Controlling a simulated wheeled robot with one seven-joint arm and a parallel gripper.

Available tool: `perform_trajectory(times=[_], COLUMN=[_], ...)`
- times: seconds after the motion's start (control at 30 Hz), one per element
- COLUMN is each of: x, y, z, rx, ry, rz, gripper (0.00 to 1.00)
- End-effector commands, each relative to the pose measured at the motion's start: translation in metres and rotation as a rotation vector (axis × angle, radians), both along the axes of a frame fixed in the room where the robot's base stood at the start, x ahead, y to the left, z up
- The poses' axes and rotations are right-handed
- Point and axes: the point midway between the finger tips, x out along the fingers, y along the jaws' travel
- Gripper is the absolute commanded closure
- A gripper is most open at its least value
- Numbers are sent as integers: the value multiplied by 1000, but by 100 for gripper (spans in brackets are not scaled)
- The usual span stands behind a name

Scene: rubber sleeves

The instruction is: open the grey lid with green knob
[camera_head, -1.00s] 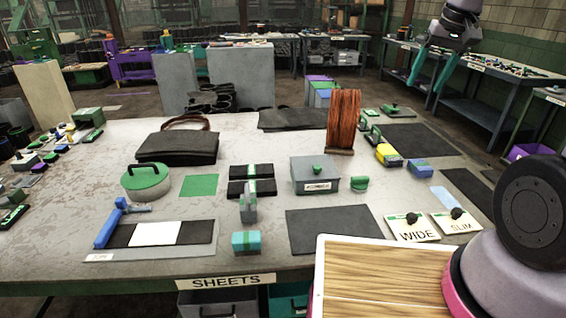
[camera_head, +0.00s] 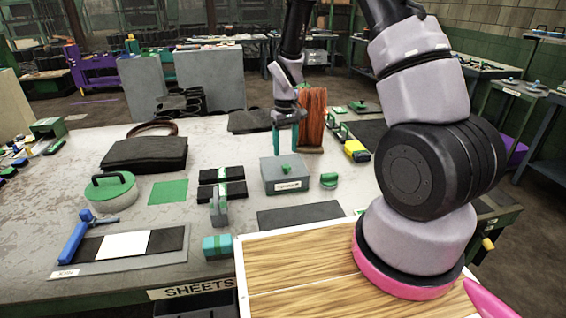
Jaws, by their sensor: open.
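The grey lid (camera_head: 272,167) with a green knob (camera_head: 286,169) sits flat on a grey box (camera_head: 286,187) with a white label, at the middle of the table. My gripper (camera_head: 285,148) points down above the far side of the lid, its teal fingers apart with nothing seen between them. The knob stands clear below and in front of the fingertips. I cannot tell how high the fingers are above the lid.
A copper-coloured coil (camera_head: 312,112) stands close behind and right of my gripper. A dark mat (camera_head: 300,214) lies in front.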

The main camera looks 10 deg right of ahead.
Motion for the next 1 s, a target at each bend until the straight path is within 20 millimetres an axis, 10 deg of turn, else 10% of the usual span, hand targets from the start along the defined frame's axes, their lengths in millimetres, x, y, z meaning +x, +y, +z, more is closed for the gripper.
perform_trajectory(times=[0.3,0.73,0.9,1.0], x=[0,0,0,0], y=[0,0,0,0], z=[-52,-61,-61,-61], rx=[0,0,0,0], ry=[1,-1,-1,-1], rz=[0,-1,0,0], gripper=[34,34,99,100])
